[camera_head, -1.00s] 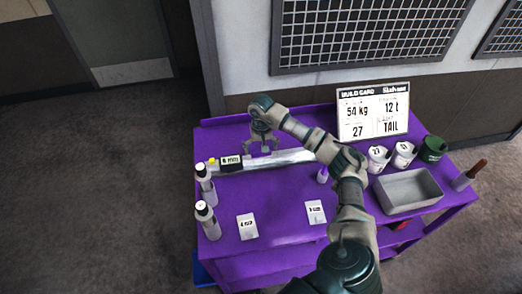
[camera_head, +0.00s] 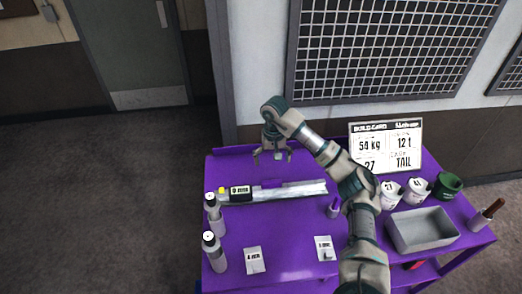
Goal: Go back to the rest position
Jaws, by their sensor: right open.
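My right gripper (camera_head: 270,157) hangs at the end of my right arm, over the back part of the purple table (camera_head: 285,262). Its fingers are spread and empty, and they point down. It appears apart from the long silver bar (camera_head: 292,190), which lies in front of it in the picture. A small dark display reading "0 mm" (camera_head: 240,190) sits at the bar's left end. My right arm comes in from the bottom right and bends across the table. My left gripper is not in view.
Two bottles (camera_head: 213,250) stand at the table's left edge. Label cards (camera_head: 254,261) lie in front. A build card sign (camera_head: 387,147), white cups (camera_head: 391,195), a green cup (camera_head: 447,186) and a grey tray (camera_head: 421,229) are on the right. A mesh panel (camera_head: 385,50) hangs behind.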

